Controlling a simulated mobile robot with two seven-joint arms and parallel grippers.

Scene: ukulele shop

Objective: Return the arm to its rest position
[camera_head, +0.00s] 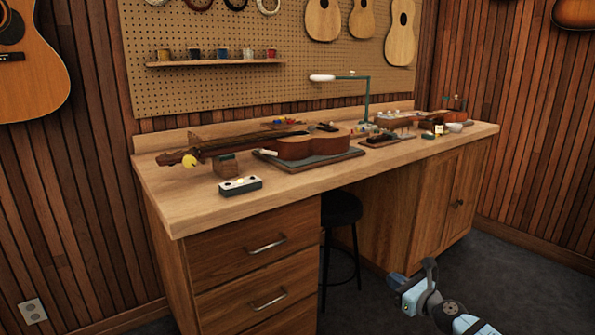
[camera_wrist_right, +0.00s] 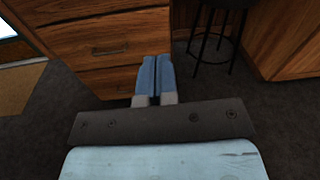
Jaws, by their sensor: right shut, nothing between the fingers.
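My right arm comes in at the lower right of the head view, with its gripper (camera_head: 398,283) low over the dark floor in front of the workbench (camera_head: 190,205). In the right wrist view the two blue fingers of this gripper (camera_wrist_right: 156,60) lie side by side, shut and empty. They point toward the bench's wooden drawers (camera_wrist_right: 108,50) and appear apart from them. My left gripper is in neither view.
A black stool (camera_head: 341,208) stands in the bench's knee space. A ukulele (camera_head: 300,146) lies on the bench top, with a small white-topped box (camera_head: 240,186) near the front edge and a lamp (camera_head: 366,98) behind. Dark floor (camera_head: 545,275) is clear at right.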

